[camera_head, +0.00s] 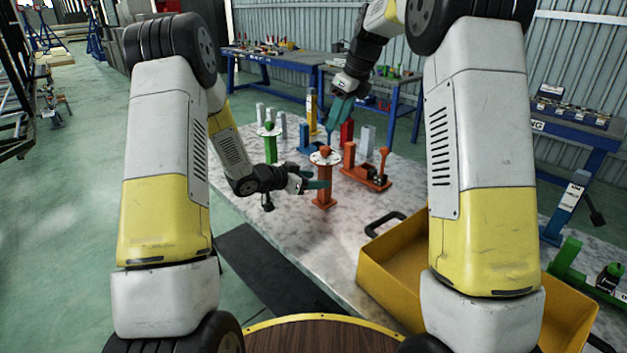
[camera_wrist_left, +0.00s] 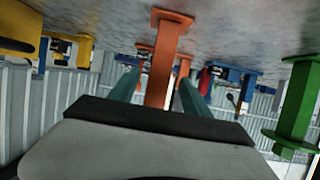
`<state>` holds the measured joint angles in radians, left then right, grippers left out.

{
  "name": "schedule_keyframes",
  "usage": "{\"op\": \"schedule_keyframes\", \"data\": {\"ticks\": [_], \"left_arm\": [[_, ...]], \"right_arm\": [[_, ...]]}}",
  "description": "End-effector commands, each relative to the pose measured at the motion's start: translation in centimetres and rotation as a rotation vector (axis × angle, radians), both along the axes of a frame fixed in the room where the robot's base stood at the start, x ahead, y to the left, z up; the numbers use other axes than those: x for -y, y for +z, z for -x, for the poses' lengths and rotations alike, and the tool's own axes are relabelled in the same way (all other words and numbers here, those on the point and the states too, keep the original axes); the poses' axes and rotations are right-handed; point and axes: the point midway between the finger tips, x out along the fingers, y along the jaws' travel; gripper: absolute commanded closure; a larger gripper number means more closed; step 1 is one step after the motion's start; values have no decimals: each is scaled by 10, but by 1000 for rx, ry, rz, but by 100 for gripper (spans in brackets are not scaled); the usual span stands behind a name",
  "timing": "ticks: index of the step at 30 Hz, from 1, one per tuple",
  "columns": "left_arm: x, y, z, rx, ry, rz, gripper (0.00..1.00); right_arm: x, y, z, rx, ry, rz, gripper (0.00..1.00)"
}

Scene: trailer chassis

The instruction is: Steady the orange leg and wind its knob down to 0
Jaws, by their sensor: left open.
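The orange leg (camera_head: 325,187) stands upright on the speckled table in the head view, with a round white dial (camera_head: 318,159) and an orange knob (camera_head: 325,150) on top. My left gripper (camera_head: 317,184) is at the leg's post, below the dial. In the left wrist view, which is upside down, the orange leg (camera_wrist_left: 161,75) passes between the open teal fingers of my left gripper (camera_wrist_left: 158,92); contact cannot be made out. My right gripper (camera_head: 335,118) points down, above and behind the knob, apart from it. Its finger gap is unclear.
An orange-red fixture (camera_head: 365,176) stands close right of the leg. A green leg (camera_head: 270,145) with a white dial is to the left. Blue, yellow and red posts stand behind. A yellow bin (camera_head: 385,278) sits at the front right. The table's front left is clear.

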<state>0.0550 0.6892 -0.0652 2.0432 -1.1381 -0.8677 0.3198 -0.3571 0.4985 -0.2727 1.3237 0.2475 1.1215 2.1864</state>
Motion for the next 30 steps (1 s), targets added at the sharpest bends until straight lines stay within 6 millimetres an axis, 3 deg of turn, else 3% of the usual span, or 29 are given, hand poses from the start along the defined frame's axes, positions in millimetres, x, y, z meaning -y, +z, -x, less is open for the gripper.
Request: {"op": "schedule_keyframes", "data": {"ticks": [15, 28, 30], "left_arm": [[47, -26, -41, 0, -4, 11, 44], [53, -29, -48, 0, 0, 11, 44], [54, -29, -48, 0, 0, 10, 57]], "right_arm": [[0, 0, 0, 0, 0, 0, 64], [0, 0, 0, 0, 0, 0, 64], [0, 0, 0, 0, 0, 0, 64]]}}
